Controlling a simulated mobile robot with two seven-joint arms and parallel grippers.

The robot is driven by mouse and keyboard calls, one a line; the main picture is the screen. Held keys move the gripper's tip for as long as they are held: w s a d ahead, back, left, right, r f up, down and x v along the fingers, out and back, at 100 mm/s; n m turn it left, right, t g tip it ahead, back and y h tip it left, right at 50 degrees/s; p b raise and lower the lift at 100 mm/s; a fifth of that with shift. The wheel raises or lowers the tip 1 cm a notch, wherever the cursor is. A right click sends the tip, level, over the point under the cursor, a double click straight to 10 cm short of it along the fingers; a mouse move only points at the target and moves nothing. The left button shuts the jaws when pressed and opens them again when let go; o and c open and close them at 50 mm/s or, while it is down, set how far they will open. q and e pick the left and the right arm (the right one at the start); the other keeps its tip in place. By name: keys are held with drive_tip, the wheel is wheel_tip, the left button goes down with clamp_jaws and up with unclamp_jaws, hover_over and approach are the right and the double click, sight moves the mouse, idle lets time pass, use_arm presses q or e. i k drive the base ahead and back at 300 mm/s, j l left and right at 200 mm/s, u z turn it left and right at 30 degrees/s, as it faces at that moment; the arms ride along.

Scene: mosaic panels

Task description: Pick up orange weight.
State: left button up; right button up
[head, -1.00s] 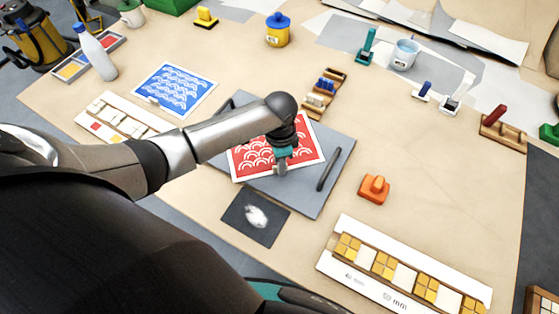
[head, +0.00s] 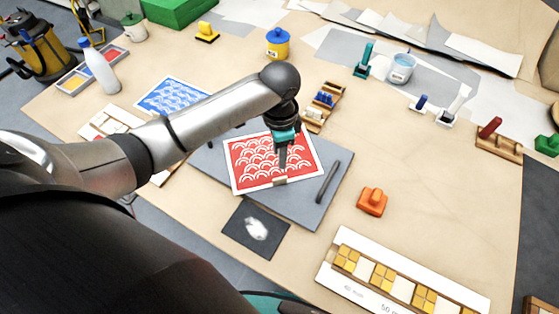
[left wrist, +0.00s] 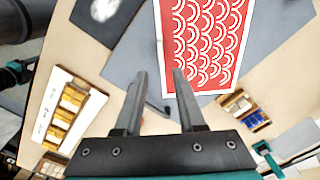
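The orange weight (head: 371,201), a small block with a raised knob on top, sits on the table to the right of the grey board (head: 310,213). My left gripper (head: 281,166) hangs over the red patterned card on that board, to the left of the weight and apart from it. In the left wrist view my left gripper (left wrist: 159,72) has its two fingers spread, with nothing held between them. I cannot make out the orange weight in the left wrist view.
The red card (head: 258,163) and a dark bar (head: 328,181) lie on the grey board. A long white tile rack (head: 400,281) is in front of the weight. A wooden rack (head: 497,140) stands farther right. The table around the weight is clear.

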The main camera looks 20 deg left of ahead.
sight(373, 201)
drive_tip(key=l, duration=0.85)
drive_tip(key=k+l+u, duration=0.1)
drive_tip(key=l, duration=0.7)
